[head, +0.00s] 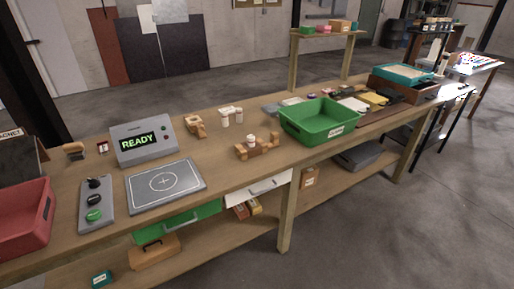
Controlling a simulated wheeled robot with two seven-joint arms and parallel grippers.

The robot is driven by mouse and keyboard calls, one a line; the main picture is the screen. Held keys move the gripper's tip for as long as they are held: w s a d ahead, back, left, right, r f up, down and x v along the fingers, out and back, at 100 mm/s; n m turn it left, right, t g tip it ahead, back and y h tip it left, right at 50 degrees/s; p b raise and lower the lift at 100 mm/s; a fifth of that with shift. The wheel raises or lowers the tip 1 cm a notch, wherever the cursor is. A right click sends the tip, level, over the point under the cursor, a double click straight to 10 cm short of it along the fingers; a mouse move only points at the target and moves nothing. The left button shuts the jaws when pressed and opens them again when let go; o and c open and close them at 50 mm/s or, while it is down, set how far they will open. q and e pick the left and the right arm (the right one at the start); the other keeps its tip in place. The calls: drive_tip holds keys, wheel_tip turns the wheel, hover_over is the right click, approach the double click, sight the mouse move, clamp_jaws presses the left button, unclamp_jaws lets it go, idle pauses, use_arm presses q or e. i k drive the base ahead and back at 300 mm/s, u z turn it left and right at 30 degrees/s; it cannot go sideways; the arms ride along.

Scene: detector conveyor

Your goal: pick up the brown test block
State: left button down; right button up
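A small brown block-like piece (75,151) sits at the back left of the workbench, left of the display box; it is too small to tell surely whether it is the test block. A brown wooden stand (196,127) is right of the display box. A brown wooden holder (258,149) with a small white jar (250,140) stands near the bench's middle. Neither of my grippers shows in the head view.
The grey display box (144,143) reads READY, behind a flat grey plate (165,187) with a circle mark. A button panel (96,205), red bin (25,220) and green bin (320,120) stand on the workbench (225,180). Bench room between plate and holder is clear.

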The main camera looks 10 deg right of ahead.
sight(244, 153)
drive_tip(key=u, duration=0.05)
drive_tip(key=k, duration=0.5)
drive_tip(key=u, duration=1.2)
drive_tip(key=i, duration=1.1)
drive_tip(key=z, duration=2.3)
